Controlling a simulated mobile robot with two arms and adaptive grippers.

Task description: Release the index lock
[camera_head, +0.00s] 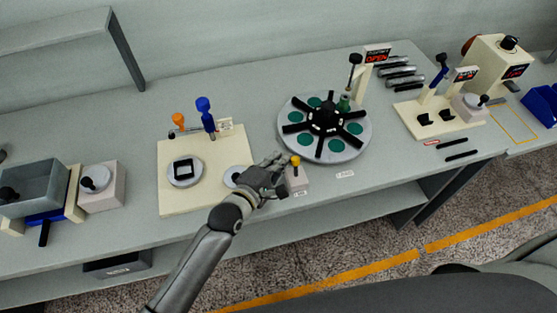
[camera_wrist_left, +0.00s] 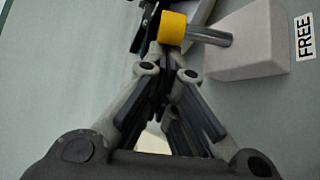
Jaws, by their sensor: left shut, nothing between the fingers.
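The index lock is a small pale block (camera_head: 297,181) with a yellow-knobbed lever (camera_head: 295,161), at the table's front edge beside the round indexing plate (camera_head: 337,154). In the left wrist view the yellow knob (camera_wrist_left: 172,27) sits on a metal rod that comes out of the pale block (camera_wrist_left: 247,45). A label reading FREE (camera_wrist_left: 304,36) lies beside the block. My left gripper (camera_head: 281,162) is shut and empty, with its fingertips just left of the knob. In the wrist view its fingers (camera_wrist_left: 166,58) are close to the knob; I cannot tell if they touch. My right gripper is out of view.
The plate carries a black spoked hub (camera_head: 325,117) and green discs. A cream board (camera_head: 180,205) with round holders and orange and blue handles lies to the left. A cream fixture (camera_head: 440,115) stands to the right. Bare table lies behind the board.

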